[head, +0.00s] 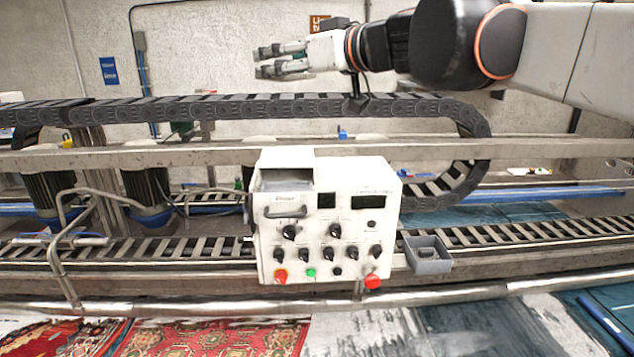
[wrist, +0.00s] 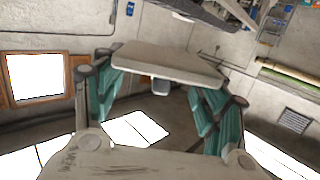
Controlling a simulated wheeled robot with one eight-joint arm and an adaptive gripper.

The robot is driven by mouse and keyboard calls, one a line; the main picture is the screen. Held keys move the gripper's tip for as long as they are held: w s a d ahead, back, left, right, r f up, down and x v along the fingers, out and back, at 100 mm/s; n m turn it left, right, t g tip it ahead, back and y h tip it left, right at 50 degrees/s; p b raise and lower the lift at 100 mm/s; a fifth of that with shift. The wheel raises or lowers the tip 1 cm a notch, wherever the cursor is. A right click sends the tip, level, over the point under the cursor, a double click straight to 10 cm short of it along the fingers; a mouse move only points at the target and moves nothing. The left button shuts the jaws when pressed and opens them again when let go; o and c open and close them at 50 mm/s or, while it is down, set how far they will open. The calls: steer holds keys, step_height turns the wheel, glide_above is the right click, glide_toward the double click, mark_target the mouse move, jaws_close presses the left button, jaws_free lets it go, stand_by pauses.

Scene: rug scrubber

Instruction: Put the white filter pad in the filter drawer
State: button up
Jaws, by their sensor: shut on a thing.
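The white filter pad (wrist: 165,64) is a flat, pale slab held between the teal-padded fingers of my gripper (wrist: 160,88) in the wrist view. In the head view my gripper (head: 268,62) is raised high, pointing left, well above the control box. The pad is hard to make out there between the fingers. The filter drawer (head: 284,201) is at the upper left of the white control box (head: 345,205). It has a label and a dark handle on its front. A grey recess shows above that front, so the drawer appears pulled out; its full inside is not visible.
A small grey bin (head: 428,257) is mounted right of the control box. Knobs and coloured buttons cover the box front. A black cable chain (head: 240,107) and a metal beam (head: 130,156) run behind the box, below my gripper. Rugs (head: 215,337) lie in front.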

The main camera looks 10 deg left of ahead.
steer(key=shift+s+a+r, duration=0.15)
steer(key=shift+a+r, duration=0.15)
steer(key=shift+r, duration=0.05)
steer(key=shift+f+b, duration=0.35)
step_height(320, 180, down, 19)
steer(key=b, duration=1.2)
steer(key=shift+f+b, duration=0.25)
steer(key=shift+b, duration=0.05)
steer(key=o, duration=1.1)
steer(key=shift+c, duration=0.2)
